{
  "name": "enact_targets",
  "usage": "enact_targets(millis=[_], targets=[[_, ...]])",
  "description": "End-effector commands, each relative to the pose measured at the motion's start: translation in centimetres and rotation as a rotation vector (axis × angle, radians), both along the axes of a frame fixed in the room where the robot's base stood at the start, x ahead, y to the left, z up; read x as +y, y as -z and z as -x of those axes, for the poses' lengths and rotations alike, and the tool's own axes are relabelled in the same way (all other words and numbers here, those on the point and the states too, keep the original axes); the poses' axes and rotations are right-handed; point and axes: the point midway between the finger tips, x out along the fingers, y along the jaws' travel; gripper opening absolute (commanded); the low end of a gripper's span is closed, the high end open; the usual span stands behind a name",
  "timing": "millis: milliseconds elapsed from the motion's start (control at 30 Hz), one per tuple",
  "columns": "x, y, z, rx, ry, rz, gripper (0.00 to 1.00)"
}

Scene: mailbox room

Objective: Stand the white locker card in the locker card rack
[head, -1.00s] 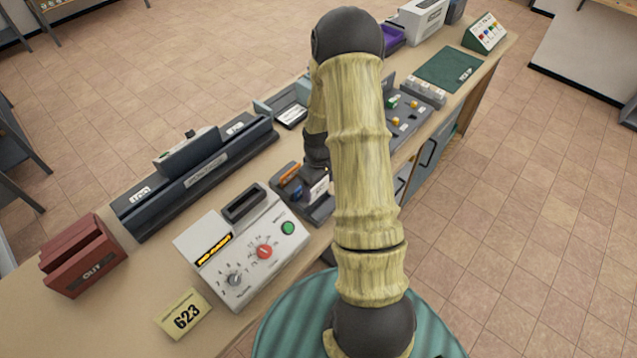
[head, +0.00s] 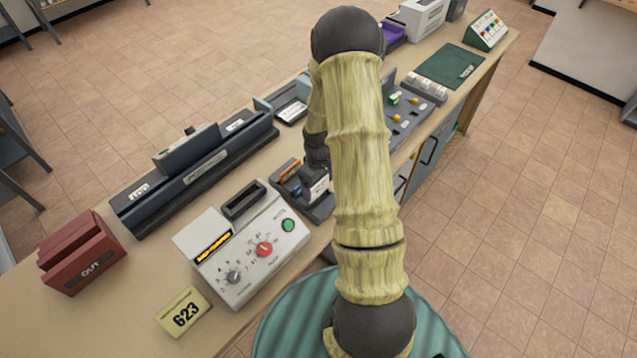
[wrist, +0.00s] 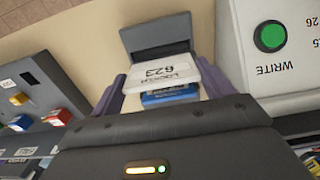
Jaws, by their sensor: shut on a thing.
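The white locker card (wrist: 168,72), printed "LOCKER 623", is between the fingers of my gripper (wrist: 158,84) in the wrist view. My gripper is shut on it. In the head view my gripper (head: 315,176) is low over a dark card holder (head: 318,211), and the white card (head: 319,189) shows at its fingers. A blue card (wrist: 172,95) is just beside the white card, and an orange card (head: 291,173) stands farther back in the holder. I cannot tell whether the white card's lower edge is still in a slot. No label names the locker card rack.
The white writer box (head: 240,247) with dials and a green button stands close beside the holder. A long dark rack (head: 195,180), a red OUT rack (head: 85,255) and a yellow 623 plate (head: 183,312) are on the counter. A switch panel (head: 405,120) lies beyond my arm.

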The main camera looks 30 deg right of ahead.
Motion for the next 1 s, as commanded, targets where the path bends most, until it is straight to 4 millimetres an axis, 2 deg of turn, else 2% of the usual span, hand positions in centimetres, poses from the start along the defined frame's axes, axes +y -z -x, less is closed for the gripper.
enact_targets(millis=[600,1000], targets=[[-0.4,2.5,0.3,0.001,0.008,-0.001,0.54],[0.1,2.6,0.2,0.000,-0.002,0.000,0.54]])
